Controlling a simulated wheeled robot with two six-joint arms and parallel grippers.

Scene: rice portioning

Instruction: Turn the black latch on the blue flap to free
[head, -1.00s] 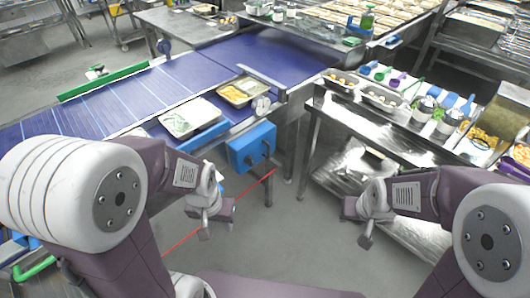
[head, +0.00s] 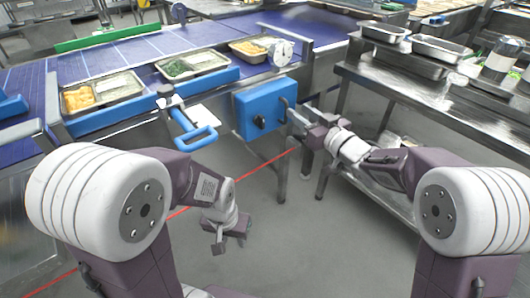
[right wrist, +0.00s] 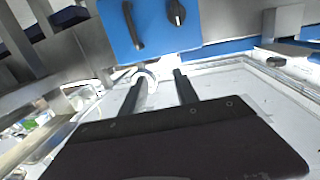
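The blue flap (head: 265,108) is the front of a blue box under the conveyor's edge in the head view. It also fills the upper middle of the right wrist view (right wrist: 155,32). The black latch (head: 259,122) is a small knob on it, also clear in the right wrist view (right wrist: 176,13). A dark bar handle (right wrist: 133,25) is left of the latch there. My right gripper (right wrist: 158,73) is open and empty, its two fingers apart and pointing toward the flap, below the latch in that view. My left gripper (head: 219,245) hangs low over the floor, far from the flap; its opening is unclear.
The conveyor (head: 130,62) carries several food trays, one with green food (head: 192,66). A blue-handled device (head: 190,128) juts from its front edge. A round dial (head: 281,53) is above the flap. A steel table (head: 440,105) stands right. Floor in front is clear.

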